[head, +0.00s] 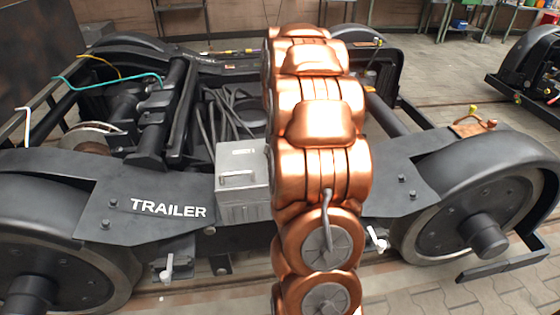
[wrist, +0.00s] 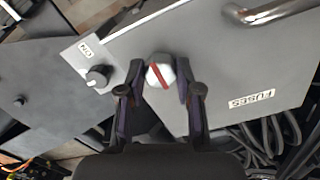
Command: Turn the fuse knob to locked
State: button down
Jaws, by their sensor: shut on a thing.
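The grey metal fuse box (head: 241,205) sits on the side of the trailer bogie in the head view. Its face, with a label reading FUSES, fills much of the wrist view (wrist: 225,95). The fuse knob (wrist: 160,72) is pale with a red stripe, which runs slanted in the wrist view. My gripper (wrist: 160,86) is shut on this knob, one finger on each side. In the head view my arm hides my gripper and the knob.
A black knob (wrist: 97,77) with a white mark sits left of my gripper on a grey plate, under a small label. A metal bar handle (wrist: 265,14) stands out from the box. Dark cables (wrist: 275,130) lie beside it. White levers (head: 168,268) hang below the bogie frame.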

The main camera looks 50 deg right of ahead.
dwell(0.5)
jog(key=c, duration=0.8)
grip_release()
jog(key=shift+o, duration=0.2)
jog(key=shift+r, duration=0.1)
notch_tip(320, 180, up, 12)
